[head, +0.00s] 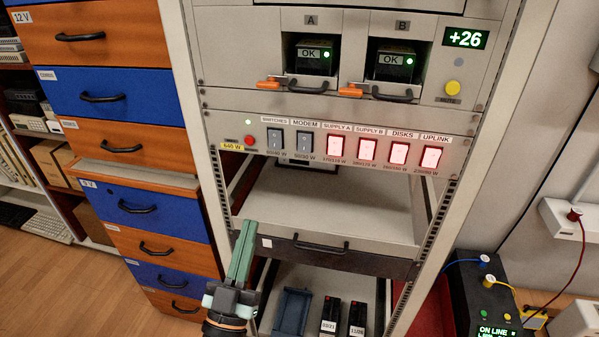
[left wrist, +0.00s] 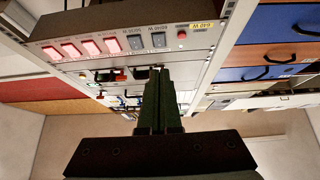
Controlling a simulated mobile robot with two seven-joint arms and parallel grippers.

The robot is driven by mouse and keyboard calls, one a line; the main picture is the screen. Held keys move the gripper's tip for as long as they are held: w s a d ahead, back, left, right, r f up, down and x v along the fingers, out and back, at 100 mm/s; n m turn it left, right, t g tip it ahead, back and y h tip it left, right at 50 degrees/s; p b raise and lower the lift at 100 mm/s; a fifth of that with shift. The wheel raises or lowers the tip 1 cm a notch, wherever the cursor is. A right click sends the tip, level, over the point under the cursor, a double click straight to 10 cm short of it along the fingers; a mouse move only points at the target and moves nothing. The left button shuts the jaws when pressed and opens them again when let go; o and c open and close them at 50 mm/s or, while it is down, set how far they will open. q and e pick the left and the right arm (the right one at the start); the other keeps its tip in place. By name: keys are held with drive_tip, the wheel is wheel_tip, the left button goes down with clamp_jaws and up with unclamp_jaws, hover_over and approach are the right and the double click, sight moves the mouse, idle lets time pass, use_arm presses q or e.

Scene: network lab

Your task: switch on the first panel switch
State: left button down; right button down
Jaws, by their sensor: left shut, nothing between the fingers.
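The switch panel (head: 340,150) is a grey strip in the rack with a row of rocker switches. The first switch (head: 275,139), labelled SWITCHES, is dark grey and unlit; it also shows in the left wrist view (left wrist: 158,40). The MODEM switch (head: 303,142) beside it is also dark. The SUPPLY A (head: 335,146), SUPPLY B (head: 366,150), DISKS (head: 398,153) and UPLINK (head: 431,158) switches glow red. My left gripper (head: 246,226) is shut and empty, below the panel and touching no switch. The wrist view shows its closed fingers (left wrist: 161,82). My right gripper is not in view.
A red button (head: 249,140) and a yellow 640 W label (head: 232,146) sit left of the first switch. Two OK modules with orange latches (head: 269,85) are above. A shelf drawer (head: 330,243) juts out below. Blue and orange drawers (head: 125,95) stand left.

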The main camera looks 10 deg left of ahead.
use_arm(q)
drive_tip(key=shift+d+r+n+t+y, duration=0.3)
drive_tip(key=shift+r+n+t+y, duration=0.1)
drive_tip(key=shift+r+y, duration=0.15)
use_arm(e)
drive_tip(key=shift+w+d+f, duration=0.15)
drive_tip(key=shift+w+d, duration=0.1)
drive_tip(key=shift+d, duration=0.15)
use_arm(q)
drive_tip(key=shift+h, duration=0.35)
